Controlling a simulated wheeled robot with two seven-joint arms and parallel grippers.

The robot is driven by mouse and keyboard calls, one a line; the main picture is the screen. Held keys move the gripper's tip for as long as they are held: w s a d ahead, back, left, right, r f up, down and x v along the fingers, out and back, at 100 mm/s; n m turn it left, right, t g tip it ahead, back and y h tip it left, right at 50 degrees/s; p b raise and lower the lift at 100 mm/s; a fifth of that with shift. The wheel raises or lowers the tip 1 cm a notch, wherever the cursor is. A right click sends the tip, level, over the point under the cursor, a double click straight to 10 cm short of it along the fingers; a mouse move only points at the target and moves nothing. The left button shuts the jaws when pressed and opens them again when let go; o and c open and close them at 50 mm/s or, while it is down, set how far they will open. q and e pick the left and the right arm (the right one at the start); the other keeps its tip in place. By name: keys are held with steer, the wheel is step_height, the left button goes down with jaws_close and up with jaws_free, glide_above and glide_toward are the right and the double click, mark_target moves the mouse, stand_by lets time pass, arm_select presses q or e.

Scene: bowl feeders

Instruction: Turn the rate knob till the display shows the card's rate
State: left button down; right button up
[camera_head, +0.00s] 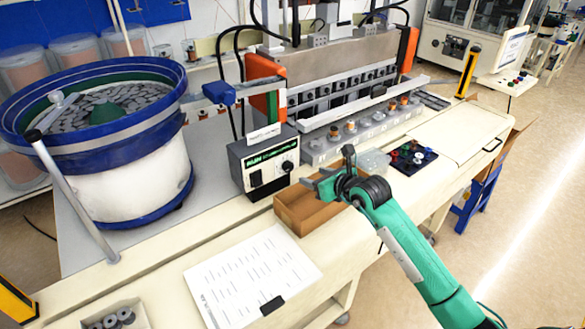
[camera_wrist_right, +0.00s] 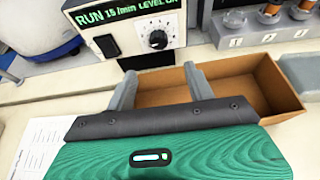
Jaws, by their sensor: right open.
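The control box (camera_head: 255,181) stands right of the bowl feeder. Its green-lit display (camera_wrist_right: 128,35) reads "RUN 15 /min LEVEL OK" in the wrist view. The dark round rate knob (camera_wrist_right: 158,40) sits below the display's right part, with a white scale around it; it also shows in the head view (camera_head: 288,166). My right gripper (camera_head: 326,180) is open and empty, over the brown tray. In the wrist view its two fingers (camera_wrist_right: 160,84) point towards the box, apart from the knob. A white label card (camera_head: 263,133) stands on the box; its text is too small to read. My left gripper is out of view.
The open brown tray (camera_head: 312,230) lies in front of the box, under my gripper. A printed sheet (camera_head: 235,275) with a black clip lies on the table. The bowl feeder (camera_head: 130,175) stands left. A clear box (camera_head: 374,161) and black tray (camera_head: 428,157) lie right.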

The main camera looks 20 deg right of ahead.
mark_target(290, 169)
steer(key=p+x, duration=0.3)
steer(key=x, duration=0.7)
steer(key=shift+w+a, duration=0.1)
steer(key=shift+p+x, duration=0.35)
steer(key=shift+x, duration=0.45)
steer(key=c, duration=1)
